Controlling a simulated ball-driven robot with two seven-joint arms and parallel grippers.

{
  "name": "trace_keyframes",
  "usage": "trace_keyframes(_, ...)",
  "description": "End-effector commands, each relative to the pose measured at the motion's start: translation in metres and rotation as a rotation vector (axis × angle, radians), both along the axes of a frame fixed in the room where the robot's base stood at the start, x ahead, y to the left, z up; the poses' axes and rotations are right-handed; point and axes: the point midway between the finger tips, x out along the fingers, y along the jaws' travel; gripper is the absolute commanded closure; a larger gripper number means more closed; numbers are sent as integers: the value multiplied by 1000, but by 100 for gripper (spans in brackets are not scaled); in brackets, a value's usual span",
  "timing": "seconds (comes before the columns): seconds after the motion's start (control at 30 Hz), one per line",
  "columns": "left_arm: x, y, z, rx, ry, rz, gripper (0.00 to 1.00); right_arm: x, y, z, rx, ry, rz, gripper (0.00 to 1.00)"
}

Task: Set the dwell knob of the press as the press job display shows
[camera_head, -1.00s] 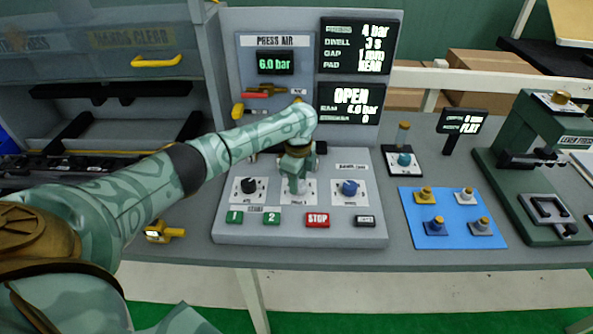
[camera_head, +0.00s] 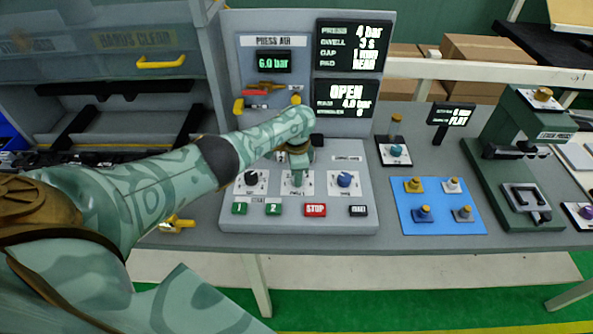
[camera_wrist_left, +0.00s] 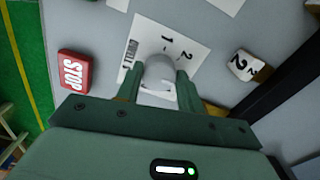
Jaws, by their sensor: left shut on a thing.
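The press job display (camera_head: 353,45) stands at the back of the press and reads 4 bar, dwell 3 s, gap 1 mm and a pad line. The dwell knob (camera_wrist_left: 159,72) is a pale round knob on a white plate (camera_wrist_left: 178,42) marked DWELL, with 1 and 2 legible. My left gripper (camera_wrist_left: 158,88) is shut on this knob, one finger on each side. In the head view my left gripper (camera_head: 298,165) comes down on the middle plate of the panel and hides the knob. The knob's pointer is not clear. My right gripper is out of view.
A black knob (camera_head: 251,178) and a blue knob (camera_head: 344,180) flank the dwell knob. Green buttons 1 (camera_head: 239,208) and 2 (camera_head: 273,209) and a red STOP button (camera_head: 315,210) lie in front. A blue mat (camera_head: 437,225) with several small parts is at right.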

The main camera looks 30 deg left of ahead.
Motion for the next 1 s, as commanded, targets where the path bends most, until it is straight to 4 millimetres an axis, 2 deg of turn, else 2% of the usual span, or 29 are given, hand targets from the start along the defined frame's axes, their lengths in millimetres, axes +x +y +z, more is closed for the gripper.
trace_keyframes(0.43,0,-1,-1,-1,0,11,85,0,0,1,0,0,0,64)
trace_keyframes(0.47,0,-1,-1,-1,0,11,60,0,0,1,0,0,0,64)
trace_keyframes(0.53,0,-1,0,-1,0,11,41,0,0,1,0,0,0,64)
trace_keyframes(0.83,0,0,2,-1,-1,10,41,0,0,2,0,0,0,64)
trace_keyframes(1.0,1,0,25,-1,-2,9,41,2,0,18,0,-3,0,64)
